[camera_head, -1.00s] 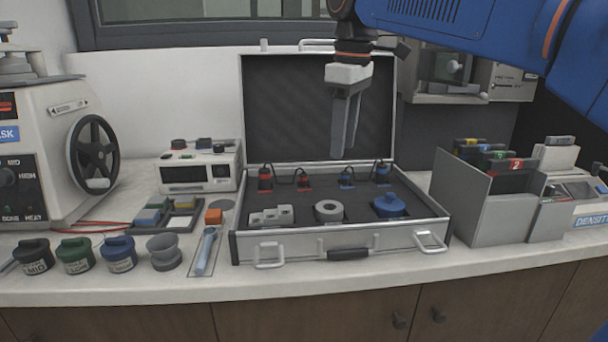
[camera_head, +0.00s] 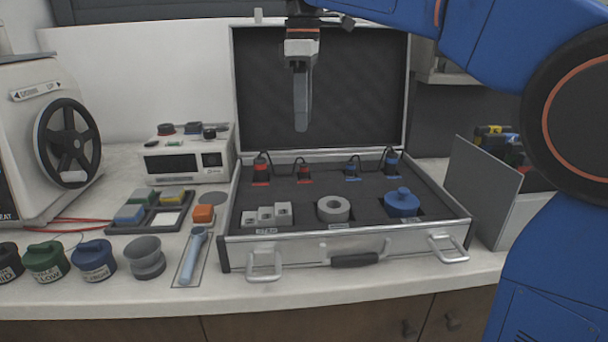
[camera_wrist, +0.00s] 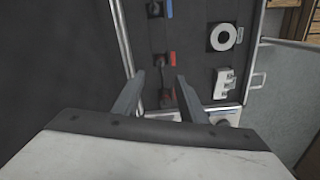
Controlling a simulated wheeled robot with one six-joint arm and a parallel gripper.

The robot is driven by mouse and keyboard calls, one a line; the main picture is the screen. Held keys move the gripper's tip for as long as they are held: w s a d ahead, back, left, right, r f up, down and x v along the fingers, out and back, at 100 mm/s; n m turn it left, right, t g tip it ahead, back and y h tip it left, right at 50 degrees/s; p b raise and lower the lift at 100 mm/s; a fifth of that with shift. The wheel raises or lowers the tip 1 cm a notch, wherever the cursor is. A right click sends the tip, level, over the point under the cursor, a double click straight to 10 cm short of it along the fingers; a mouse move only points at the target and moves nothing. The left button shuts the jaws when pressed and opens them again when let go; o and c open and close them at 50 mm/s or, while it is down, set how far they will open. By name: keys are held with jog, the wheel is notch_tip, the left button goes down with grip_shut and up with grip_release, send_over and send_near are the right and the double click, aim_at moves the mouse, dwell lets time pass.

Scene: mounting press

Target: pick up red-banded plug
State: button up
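I cannot tell which one the task means by red-banded. In the wrist view the smaller plug (camera_wrist: 160,61) and the larger plug (camera_wrist: 167,97) lie beyond and between my fingertips, the larger one partly dark. My gripper (camera_head: 301,128) hangs above the back of the case, pointing down. In the wrist view its fingers (camera_wrist: 160,86) are apart and empty.
The case lid (camera_head: 340,75) stands upright close behind my gripper. Two blue plugs (camera_head: 391,161) (camera_head: 352,168), a grey ring (camera_head: 333,209), grey blocks (camera_head: 267,214) and a blue knobbed part (camera_head: 402,203) sit in the case. A grey panel (camera_head: 478,190) stands at the right.

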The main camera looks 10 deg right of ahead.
aim_at(304, 164)
notch_tip(304, 164, down, 11)
jog(key=shift+r, duration=0.2)
grip_shut()
dwell(0.4)
